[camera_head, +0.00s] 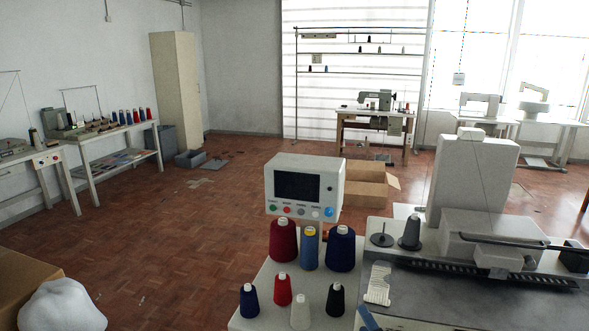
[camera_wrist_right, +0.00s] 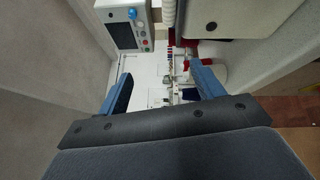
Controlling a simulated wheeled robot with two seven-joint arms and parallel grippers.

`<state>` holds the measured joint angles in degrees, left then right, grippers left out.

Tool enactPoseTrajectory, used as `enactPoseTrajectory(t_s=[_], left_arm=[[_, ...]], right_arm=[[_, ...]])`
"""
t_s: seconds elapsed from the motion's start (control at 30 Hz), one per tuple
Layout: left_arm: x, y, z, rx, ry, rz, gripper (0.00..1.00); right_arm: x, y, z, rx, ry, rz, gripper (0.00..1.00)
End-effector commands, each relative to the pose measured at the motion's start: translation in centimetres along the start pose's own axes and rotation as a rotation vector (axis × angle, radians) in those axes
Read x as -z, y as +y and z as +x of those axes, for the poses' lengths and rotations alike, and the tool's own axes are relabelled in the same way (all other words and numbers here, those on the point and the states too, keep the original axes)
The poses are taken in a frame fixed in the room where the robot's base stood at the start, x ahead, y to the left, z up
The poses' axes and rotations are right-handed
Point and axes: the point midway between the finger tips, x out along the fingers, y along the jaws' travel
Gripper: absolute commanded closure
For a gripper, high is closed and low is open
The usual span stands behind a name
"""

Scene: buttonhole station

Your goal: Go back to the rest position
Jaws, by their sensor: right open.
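In the wrist view my right gripper (camera_wrist_right: 163,82) is open, its two blue fingers well apart with nothing held between them. In the head view only a small blue part of it (camera_head: 368,318) shows at the bottom edge, by the front left of the buttonhole machine (camera_head: 470,290). The control box (camera_head: 305,187) with a dark screen and coloured buttons stands left of the machine; it also shows at the upper left of the wrist view (camera_wrist_right: 125,32). My left gripper is in neither view.
Thread cones, such as a dark red one (camera_head: 283,242) and a navy one (camera_head: 341,250), stand on the white table (camera_head: 258,284) close left of the machine. A cardboard box (camera_head: 365,185) lies on the floor behind. The wooden floor (camera_head: 170,245) at left is mostly clear.

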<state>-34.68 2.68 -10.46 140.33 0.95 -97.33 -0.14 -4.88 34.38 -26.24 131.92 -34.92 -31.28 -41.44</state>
Motion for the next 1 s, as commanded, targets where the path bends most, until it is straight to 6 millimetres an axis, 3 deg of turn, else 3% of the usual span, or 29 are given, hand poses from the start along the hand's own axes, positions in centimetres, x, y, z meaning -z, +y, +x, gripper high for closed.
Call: enactPoseTrajectory(t_s=[0.27,0.47,0.6,0.8,1.0], left_arm=[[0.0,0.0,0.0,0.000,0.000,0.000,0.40],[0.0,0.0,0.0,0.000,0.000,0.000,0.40],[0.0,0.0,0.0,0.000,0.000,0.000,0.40],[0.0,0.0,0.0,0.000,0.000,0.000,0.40],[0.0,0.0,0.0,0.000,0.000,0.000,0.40]], right_arm=[[-3.6,-8.7,-6.6,0.351,-0.234,0.353,0.33],[-5.0,-14.4,-13.2,0.599,-0.434,0.571,0.33],[-5.4,-17.7,-18.7,0.769,-0.589,0.698,0.33],[-5.4,-20.6,-26.5,0.980,-0.808,0.827,0.33],[-5.1,-21.7,-32.5,1.128,-0.981,0.889,0.33]])
